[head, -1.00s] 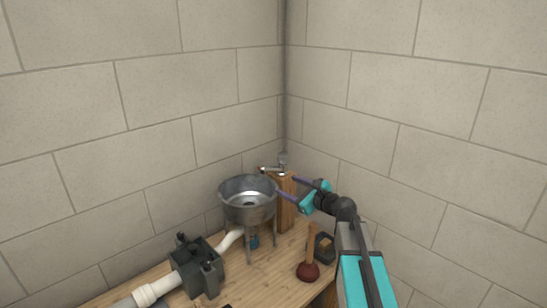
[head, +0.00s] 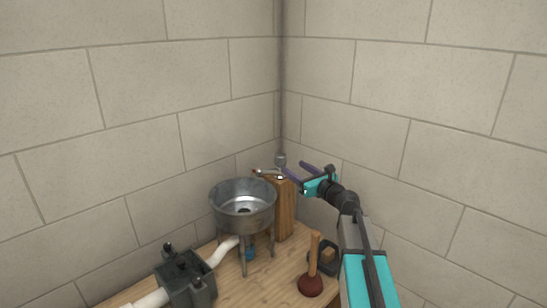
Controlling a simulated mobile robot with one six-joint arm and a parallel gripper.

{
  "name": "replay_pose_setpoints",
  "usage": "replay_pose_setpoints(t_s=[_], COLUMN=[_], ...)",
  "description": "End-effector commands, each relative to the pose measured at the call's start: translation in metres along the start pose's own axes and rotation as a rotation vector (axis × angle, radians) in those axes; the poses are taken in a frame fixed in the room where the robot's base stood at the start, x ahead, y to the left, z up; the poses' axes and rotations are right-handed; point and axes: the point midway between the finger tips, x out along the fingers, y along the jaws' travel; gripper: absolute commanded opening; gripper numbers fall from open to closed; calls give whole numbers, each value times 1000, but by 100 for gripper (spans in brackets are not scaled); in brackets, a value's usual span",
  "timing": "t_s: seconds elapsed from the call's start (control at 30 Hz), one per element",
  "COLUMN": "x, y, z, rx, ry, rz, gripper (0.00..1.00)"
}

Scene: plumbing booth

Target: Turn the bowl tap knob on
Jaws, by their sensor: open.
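The metal bowl (head: 243,207) stands on legs on the wooden bench near the corner. The bowl tap (head: 267,173) sits on top of a wooden post (head: 285,210) behind the bowl's right side, its spout reaching left over the bowl and a small red spot at its left end. A grey knob-like part (head: 281,159) shows at the tap's back, below the vertical pipe. My gripper (head: 295,171) is open, its two purple fingers pointing left toward the tap, just right of it. Whether a finger touches the tap I cannot tell.
A plunger (head: 311,275) stands on the bench (head: 245,283) in front of my arm, beside a dark box-like object (head: 325,256). A dark vise-like block (head: 186,280) holds a white pipe (head: 222,250) at front left. Block walls close in the corner behind.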

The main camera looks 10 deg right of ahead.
Motion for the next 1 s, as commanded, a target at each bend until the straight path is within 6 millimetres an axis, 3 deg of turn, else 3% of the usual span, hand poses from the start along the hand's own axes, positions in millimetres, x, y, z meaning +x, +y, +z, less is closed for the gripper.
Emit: replay_pose_setpoints(t_s=[0.27, 1.0], x=[15, 90], y=[2, 3], z=[1, 1], rx=[-1, -1], ry=[1, 1], rz=[4, 5], gripper=[56, 56])
